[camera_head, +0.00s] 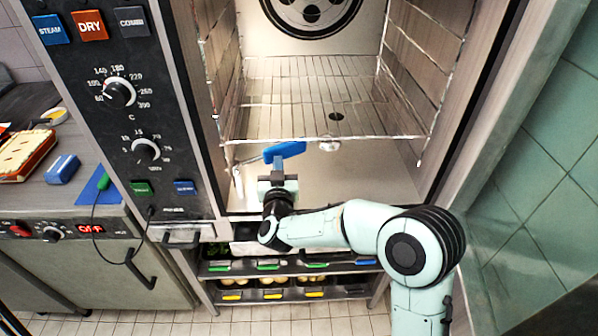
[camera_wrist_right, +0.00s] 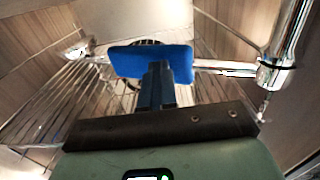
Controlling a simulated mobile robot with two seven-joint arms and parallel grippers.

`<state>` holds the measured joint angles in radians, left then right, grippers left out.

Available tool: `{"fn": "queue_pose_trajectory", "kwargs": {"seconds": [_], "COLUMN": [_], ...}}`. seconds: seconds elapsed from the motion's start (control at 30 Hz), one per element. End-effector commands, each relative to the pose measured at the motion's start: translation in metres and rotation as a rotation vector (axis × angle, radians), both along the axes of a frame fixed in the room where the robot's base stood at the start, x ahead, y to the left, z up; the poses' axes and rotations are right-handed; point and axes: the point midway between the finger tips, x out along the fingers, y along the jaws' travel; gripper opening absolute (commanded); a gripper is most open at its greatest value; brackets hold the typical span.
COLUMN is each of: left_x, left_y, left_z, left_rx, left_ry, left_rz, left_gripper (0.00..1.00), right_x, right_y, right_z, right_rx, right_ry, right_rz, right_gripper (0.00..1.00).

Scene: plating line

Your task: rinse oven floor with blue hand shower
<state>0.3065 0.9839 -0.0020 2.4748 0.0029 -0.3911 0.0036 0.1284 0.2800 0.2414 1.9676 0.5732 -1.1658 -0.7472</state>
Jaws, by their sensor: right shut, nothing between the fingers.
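The blue hand shower (camera_head: 285,150) is at the front of the open oven, above its bare steel floor (camera_head: 365,180). Its blue part also shows in the right wrist view (camera_wrist_right: 135,61), with chrome pipe (camera_wrist_right: 290,42) to the right. A rounded chrome piece (camera_head: 329,145) lies right of the blue part; I cannot tell if it is the spray head. My right gripper (camera_head: 277,168) is shut with nothing between its fingers. Its fingertips (camera_wrist_right: 157,72) point at the blue part; whether they touch it is unclear. My left gripper is out of view. No water is visible.
A wire rack (camera_head: 310,95) spans the oven above its floor, with side racks on both walls. The control panel (camera_head: 115,80) stands at left. A shelf with several trays (camera_head: 285,268) is below. A tiled wall (camera_head: 540,200) is close at right.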

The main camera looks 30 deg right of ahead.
Motion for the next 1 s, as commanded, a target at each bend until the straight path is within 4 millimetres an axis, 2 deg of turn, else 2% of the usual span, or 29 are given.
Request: {"fn": "queue_pose_trajectory", "kwargs": {"seconds": [1.0], "left_x": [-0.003], "left_y": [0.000], "left_z": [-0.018], "left_rx": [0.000], "left_ry": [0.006], "left_rz": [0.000], "left_gripper": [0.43], "right_x": [-0.070], "right_y": [0.043], "right_z": [0.000], "right_rx": [0.000], "right_ry": [0.000], "right_rz": [0.002], "right_gripper": [0.00]}}
